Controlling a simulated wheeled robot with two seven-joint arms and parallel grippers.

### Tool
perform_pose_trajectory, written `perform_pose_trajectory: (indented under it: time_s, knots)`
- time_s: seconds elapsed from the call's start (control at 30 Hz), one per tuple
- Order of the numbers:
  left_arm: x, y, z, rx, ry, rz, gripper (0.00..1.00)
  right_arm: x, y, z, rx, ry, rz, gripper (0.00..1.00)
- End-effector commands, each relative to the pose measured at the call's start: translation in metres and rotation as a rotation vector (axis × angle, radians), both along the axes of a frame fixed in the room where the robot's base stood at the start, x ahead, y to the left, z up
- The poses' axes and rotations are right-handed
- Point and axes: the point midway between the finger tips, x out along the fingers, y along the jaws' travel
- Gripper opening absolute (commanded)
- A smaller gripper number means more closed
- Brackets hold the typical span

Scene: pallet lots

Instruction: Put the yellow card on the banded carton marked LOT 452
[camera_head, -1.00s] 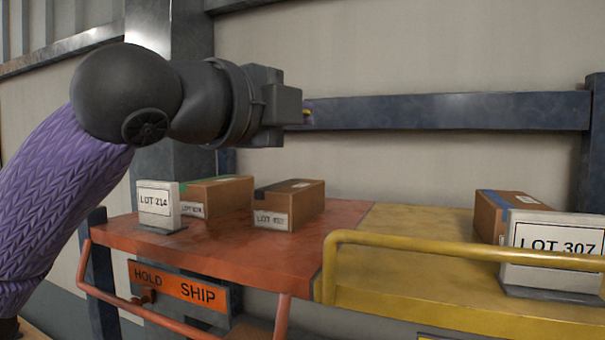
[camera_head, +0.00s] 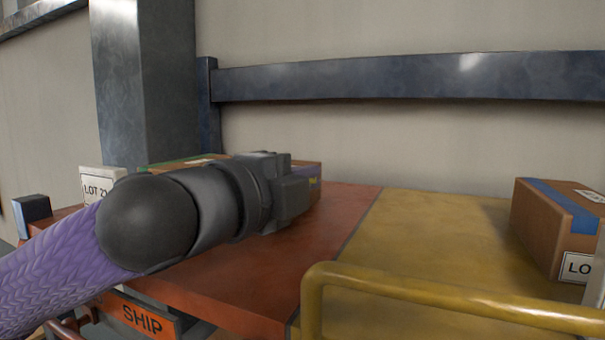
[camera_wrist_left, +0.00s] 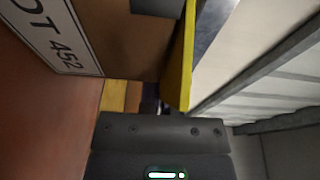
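The brown carton marked 452 (camera_wrist_left: 120,35) fills the upper left of the left wrist view, its white label (camera_wrist_left: 55,32) partly cut off. In the head view this carton (camera_head: 309,167) is mostly hidden behind my left arm. The yellow card (camera_wrist_left: 183,60) stands edge-on beside the carton in the wrist view; whether they touch I cannot tell. The fingers are largely hidden. My right gripper is not in view.
A white LOT 214 sign (camera_head: 97,184) and a green-banded carton (camera_head: 165,163) are at the left of the red deck (camera_head: 290,250). A blue-banded carton (camera_head: 545,225) stands on the yellow deck (camera_head: 420,235). A yellow rail (camera_head: 400,284) runs along the front.

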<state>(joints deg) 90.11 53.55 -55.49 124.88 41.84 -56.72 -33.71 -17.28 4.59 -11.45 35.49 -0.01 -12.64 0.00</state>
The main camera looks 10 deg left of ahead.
Motion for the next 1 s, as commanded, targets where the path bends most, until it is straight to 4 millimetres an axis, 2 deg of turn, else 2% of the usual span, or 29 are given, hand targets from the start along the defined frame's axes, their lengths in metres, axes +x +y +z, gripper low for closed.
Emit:
perform_pose_trajectory:
  time_s: [0.23,0.4,0.43,0.77,0.87,1.0]
  knots:
    - [0.000,0.000,-0.003,0.000,0.001,0.000,0.00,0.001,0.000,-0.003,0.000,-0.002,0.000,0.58]
    - [0.000,0.000,-0.002,0.001,0.000,0.000,0.37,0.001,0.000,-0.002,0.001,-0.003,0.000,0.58]
    - [0.000,0.000,-0.002,0.001,0.000,0.000,0.38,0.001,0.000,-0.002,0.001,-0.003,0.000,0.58]
    - [-0.002,0.001,0.001,0.000,-0.001,0.001,0.38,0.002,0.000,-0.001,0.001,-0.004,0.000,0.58]
    - [-0.017,0.009,-0.001,0.000,-0.003,0.002,0.38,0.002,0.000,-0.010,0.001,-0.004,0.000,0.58]
    - [-0.047,0.023,-0.002,0.000,-0.004,0.003,0.38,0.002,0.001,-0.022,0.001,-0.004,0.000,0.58]
